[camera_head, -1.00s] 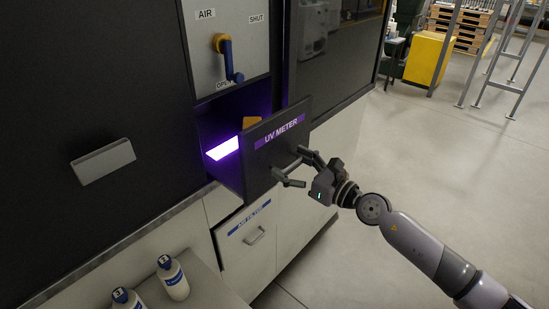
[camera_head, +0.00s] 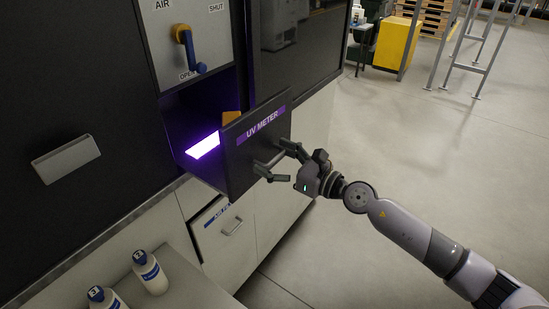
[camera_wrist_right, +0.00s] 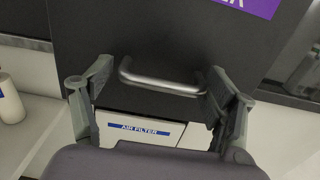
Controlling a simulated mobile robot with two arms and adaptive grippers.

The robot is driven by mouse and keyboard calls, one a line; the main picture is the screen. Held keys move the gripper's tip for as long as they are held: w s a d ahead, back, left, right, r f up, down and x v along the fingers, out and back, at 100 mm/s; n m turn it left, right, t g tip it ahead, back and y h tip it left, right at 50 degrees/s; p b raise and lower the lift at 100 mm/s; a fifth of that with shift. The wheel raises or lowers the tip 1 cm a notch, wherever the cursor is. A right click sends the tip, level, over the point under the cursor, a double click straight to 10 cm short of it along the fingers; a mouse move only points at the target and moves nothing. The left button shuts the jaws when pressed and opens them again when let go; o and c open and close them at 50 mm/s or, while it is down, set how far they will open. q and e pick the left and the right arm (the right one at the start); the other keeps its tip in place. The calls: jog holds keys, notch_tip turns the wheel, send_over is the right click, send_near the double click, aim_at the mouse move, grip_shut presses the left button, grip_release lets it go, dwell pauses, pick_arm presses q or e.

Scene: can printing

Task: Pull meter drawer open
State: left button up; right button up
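The meter drawer (camera_head: 243,162) stands pulled out of the dark machine, its black front marked UV METER. A purple-lit panel (camera_head: 203,146) and an orange-brown item (camera_head: 231,117) show inside it. My right gripper (camera_head: 279,164) is at the drawer front. In the right wrist view, the silver bar handle (camera_wrist_right: 162,79) lies lengthwise between the fingers of my right gripper (camera_wrist_right: 159,80), one finger close at each end. The fingers stay wide apart, held on the handle's ends. The left gripper is not in view.
Below the drawer is a white air filter cabinet front (camera_head: 221,239) with its own handle. Two white bottles (camera_head: 150,272) stand on a pale ledge at the lower left. A blue-handled valve (camera_head: 187,50) is above the drawer. Open floor (camera_head: 400,150) lies to the right.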

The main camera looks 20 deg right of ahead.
jog(key=shift+o, duration=0.7)
jog(key=shift+w+d+r, duration=0.1)
jog(key=shift+r, duration=0.25)
jog(key=shift+d+f, duration=0.25)
jog(key=shift+d, duration=0.1)
jog(key=shift+a, duration=0.1)
jog(key=v, duration=1.2)
